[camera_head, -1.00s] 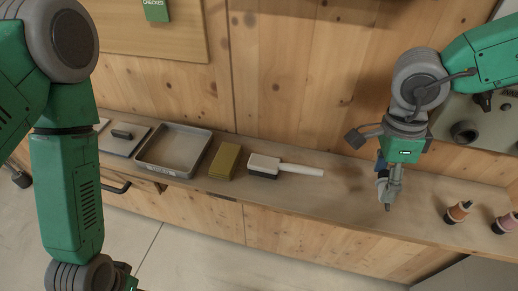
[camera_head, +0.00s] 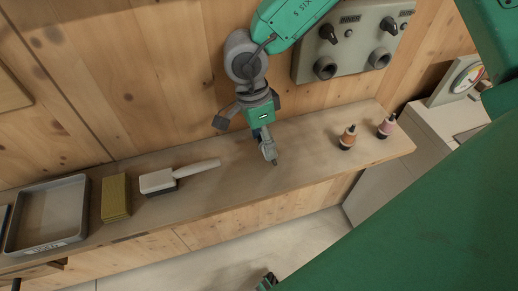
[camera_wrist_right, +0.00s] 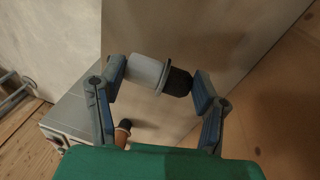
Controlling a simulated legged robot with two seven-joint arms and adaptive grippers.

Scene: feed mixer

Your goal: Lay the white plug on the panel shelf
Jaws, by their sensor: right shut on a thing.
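My right gripper (camera_head: 268,158) is over the wooden shelf (camera_head: 310,130), below the grey panel (camera_head: 350,45). In the right wrist view my right gripper (camera_wrist_right: 160,78) is shut on the white plug (camera_wrist_right: 147,70). The plug has a white body and a black end (camera_wrist_right: 178,82), and lies crosswise between the fingers. In the head view the plug cannot be told clearly from the fingers. Whether it touches the shelf cannot be told.
An orange plug (camera_head: 347,138) and a pink plug (camera_head: 387,126) stand near the shelf's right end. A brush (camera_head: 160,181), a yellow block (camera_head: 115,198) and a grey tray (camera_head: 47,215) are to the left. Bare shelf lies around my right gripper. A green link covers the lower right.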

